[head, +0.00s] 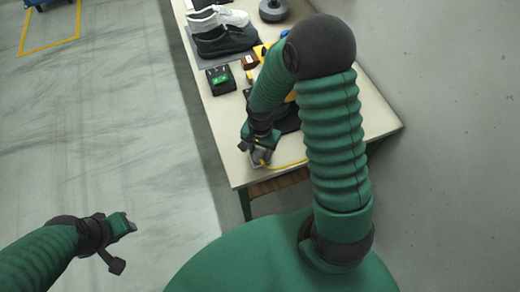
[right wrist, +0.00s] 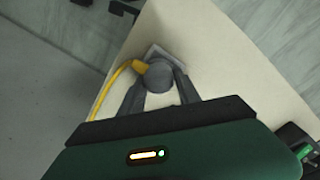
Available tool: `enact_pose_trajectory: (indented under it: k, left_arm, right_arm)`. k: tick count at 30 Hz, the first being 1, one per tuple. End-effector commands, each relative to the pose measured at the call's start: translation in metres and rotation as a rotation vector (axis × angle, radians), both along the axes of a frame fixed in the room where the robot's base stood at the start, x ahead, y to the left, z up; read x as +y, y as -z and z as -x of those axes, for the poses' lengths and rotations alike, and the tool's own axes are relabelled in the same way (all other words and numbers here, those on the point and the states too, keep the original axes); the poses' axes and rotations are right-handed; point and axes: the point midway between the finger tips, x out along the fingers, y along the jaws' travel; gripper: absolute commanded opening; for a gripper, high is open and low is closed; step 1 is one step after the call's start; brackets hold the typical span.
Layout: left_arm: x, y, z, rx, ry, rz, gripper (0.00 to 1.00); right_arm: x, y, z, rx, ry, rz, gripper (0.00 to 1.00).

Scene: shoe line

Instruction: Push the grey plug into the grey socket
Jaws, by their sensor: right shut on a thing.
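The grey plug (right wrist: 160,79) is a round grey piece with a yellow cable (right wrist: 115,82) coming out of its left side in the right wrist view. My right gripper (right wrist: 158,88) is shut on it, one finger on each side. The grey socket (right wrist: 152,52) shows as a flat square grey piece on the table just beyond the plug. The plug overlaps it in that view, and I cannot tell whether they touch. In the head view my right gripper (head: 261,156) is low over the table's near end. My left gripper (head: 128,225) hangs over the floor, away from the table; its fingers are too small to read.
The cream table (head: 372,112) also holds a black shoe (head: 225,41), a white shoe (head: 232,17), a dark box with a green top (head: 220,80) and a round dark item (head: 273,10). My right arm hides part of the table. The table's near edge is close to the socket.

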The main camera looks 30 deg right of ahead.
Motion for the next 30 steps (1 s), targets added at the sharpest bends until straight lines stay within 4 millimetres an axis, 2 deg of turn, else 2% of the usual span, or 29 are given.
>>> enact_pose_trajectory:
  k: [8,9,14,25,28,30]
  left_arm:
    - [0.0,0.001,0.0,0.0,0.0,0.0,0.36]
    - [0.0,0.001,0.0,0.0,0.0,0.0,0.36]
    - [0.0,0.001,0.0,0.0,0.0,0.0,0.36]
    - [0.0,0.0,0.0,0.0,0.0,0.0,0.36]
    - [0.0,-0.001,0.0,0.0,0.0,0.0,0.36]
    - [0.0,-0.001,0.0,0.0,0.0,0.0,0.36]
  right_arm:
    - [0.0,0.001,0.0,0.0,0.0,0.0,0.0]
    - [0.0,0.001,0.0,0.0,0.0,0.0,0.42]
    - [0.0,0.001,0.0,0.0,0.0,0.0,0.63]
    - [0.0,-0.003,-0.001,-0.001,0.001,0.0,0.65]
    - [-0.001,-0.018,-0.002,-0.004,0.003,0.001,0.65]
    - [-0.001,-0.035,-0.002,-0.008,0.002,0.002,0.65]
